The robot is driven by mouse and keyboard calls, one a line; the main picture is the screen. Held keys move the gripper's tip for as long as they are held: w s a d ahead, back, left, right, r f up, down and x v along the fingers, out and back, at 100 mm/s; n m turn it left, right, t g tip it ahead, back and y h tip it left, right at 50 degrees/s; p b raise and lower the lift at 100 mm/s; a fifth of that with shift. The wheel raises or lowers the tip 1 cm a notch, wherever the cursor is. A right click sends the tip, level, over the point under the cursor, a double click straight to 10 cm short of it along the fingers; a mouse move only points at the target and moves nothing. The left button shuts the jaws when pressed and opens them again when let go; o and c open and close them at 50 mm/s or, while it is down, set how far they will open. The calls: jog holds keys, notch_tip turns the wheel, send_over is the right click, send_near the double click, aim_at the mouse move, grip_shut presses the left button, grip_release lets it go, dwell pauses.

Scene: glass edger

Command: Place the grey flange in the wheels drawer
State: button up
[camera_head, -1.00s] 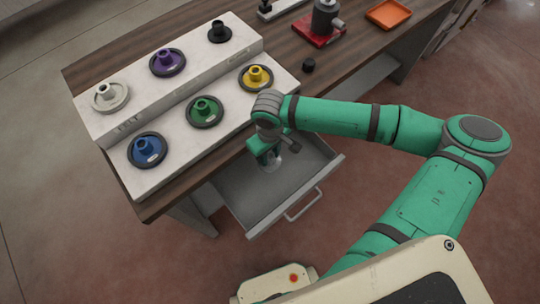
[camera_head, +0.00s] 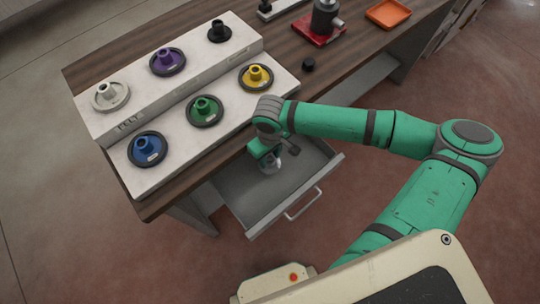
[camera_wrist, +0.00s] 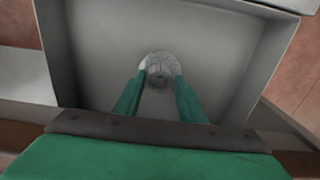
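The grey flange (camera_wrist: 155,58) shows in the wrist view as a pale round disc with a darker hub between my fingertips. My gripper (camera_wrist: 160,75) has a green finger on each side of the hub and appears shut on it. In the head view my gripper (camera_head: 266,152) points down into the open drawer (camera_head: 243,189), and a little of the flange (camera_head: 273,163) shows below it. The drawer is grey, pulled out from under the bench, and otherwise looks empty. I cannot tell whether the flange touches the drawer floor. No drawer label is readable.
A white two-step rack (camera_head: 184,102) on the wooden bench (camera_head: 160,203) holds several round wheels with coloured hubs. A small black knob (camera_head: 308,64), a red-based device (camera_head: 321,34) and an orange tray (camera_head: 388,14) stand further right. The drawer handle (camera_head: 303,204) sticks out in front.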

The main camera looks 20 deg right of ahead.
jog(key=shift+o, duration=0.5)
jog(key=shift+s+f, duration=0.2)
jog(key=shift+f, duration=0.2)
jog(key=shift+w+r, duration=0.1)
jog(key=shift+r, duration=0.35)
notch_tip(320, 180, up, 13)
jog(key=shift+f, duration=0.2)
